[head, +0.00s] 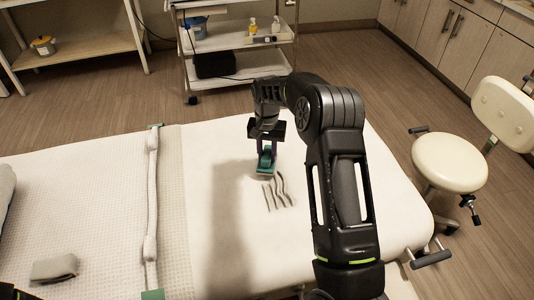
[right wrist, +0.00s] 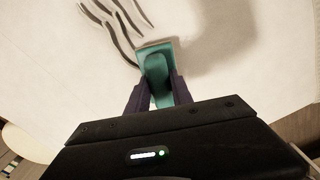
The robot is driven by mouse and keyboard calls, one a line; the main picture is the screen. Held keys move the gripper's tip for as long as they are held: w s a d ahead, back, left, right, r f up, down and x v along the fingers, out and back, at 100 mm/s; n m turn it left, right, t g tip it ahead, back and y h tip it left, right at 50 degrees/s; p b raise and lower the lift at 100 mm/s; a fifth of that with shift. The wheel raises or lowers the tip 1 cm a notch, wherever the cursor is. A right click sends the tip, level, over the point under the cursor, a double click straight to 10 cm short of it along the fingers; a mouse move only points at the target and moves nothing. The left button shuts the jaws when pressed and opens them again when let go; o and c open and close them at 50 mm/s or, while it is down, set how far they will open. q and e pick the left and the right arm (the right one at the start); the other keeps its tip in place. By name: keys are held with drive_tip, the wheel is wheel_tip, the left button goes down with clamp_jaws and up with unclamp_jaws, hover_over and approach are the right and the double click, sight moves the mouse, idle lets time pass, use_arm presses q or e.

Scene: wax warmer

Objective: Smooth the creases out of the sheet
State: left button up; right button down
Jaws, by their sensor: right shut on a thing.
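My right gripper (head: 265,150) is shut on a teal hand tool with a flat pad (head: 265,168) and holds it over the white sheet (head: 330,240) on the bed. Several dark wavy creases (head: 277,192) lie in the sheet just in front of the tool. In the right wrist view the tool (right wrist: 157,75) sits between the two fingers (right wrist: 157,95), with its pad at the lower ends of the creases (right wrist: 118,25). I cannot tell whether the pad touches the sheet. My left gripper is not in view; only a dark bit shows at the lower left corner.
A rolled white cloth (head: 151,200) with teal ends lies across the bed. A folded grey cloth (head: 54,268) lies at the left. A cart (head: 240,45) with bottles stands behind the bed, and a cream stool (head: 449,160) stands to the right. The sheet around the creases is clear.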

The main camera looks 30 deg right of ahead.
sight(271, 171)
drive_tip(key=shift+f+b, duration=0.6)
drive_tip(key=shift+f, duration=0.3)
idle(0.9)
drive_tip(key=shift+s+a, duration=0.25)
drive_tip(key=shift+s, duration=0.5)
drive_tip(key=shift+s+a, duration=0.25)
drive_tip(key=shift+s, duration=0.45)
drive_tip(key=shift+s+a, duration=0.25)
drive_tip(key=shift+s, duration=0.5)
drive_tip(key=shift+s, duration=0.1)
drive_tip(key=shift+s+a, duration=0.25)
drive_tip(key=shift+s, duration=0.45)
drive_tip(key=shift+s+a, duration=0.3)
drive_tip(key=shift+s, duration=0.35)
drive_tip(key=shift+s+a, duration=0.25)
drive_tip(key=shift+s, duration=0.45)
drive_tip(key=shift+s+a, duration=0.25)
drive_tip(key=shift+s, duration=0.5)
drive_tip(key=shift+s+a, duration=0.25)
drive_tip(key=shift+s, duration=0.45)
drive_tip(key=shift+s+a, duration=0.25)
drive_tip(key=shift+s, duration=0.5)
